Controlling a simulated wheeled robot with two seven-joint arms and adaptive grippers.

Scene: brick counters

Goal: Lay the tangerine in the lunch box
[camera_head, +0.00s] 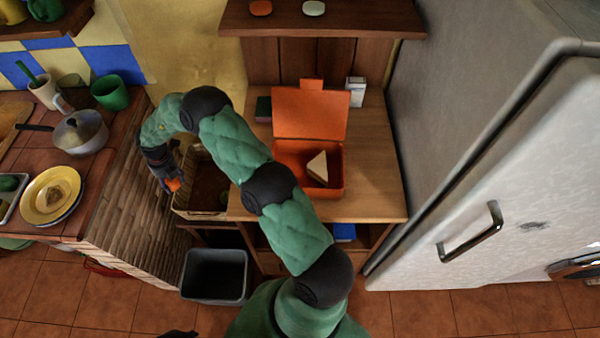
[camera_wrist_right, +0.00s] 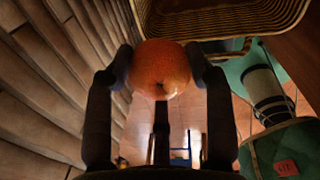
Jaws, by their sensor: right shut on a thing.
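The tangerine (camera_wrist_right: 160,70) is held between the two fingers of my right gripper (camera_wrist_right: 158,78) in the right wrist view. In the head view the right gripper (camera_head: 168,178) is at the left, beside the brick counter side, with a bit of orange showing at its fingertips. The orange lunch box (camera_head: 290,178) stands open on the wooden counter, its lid (camera_head: 310,113) raised at the back. A sandwich wedge (camera_head: 318,167) stands in its right part. The gripper is well to the left of the box. My left gripper is not clearly visible.
A wicker basket (camera_head: 200,213) is close by the right gripper, and its rim (camera_wrist_right: 225,35) shows in the wrist view. A grey bin (camera_head: 215,275) stands on the floor below. A white carton (camera_head: 356,91) stands behind the box. The fridge (camera_head: 490,170) bounds the right side.

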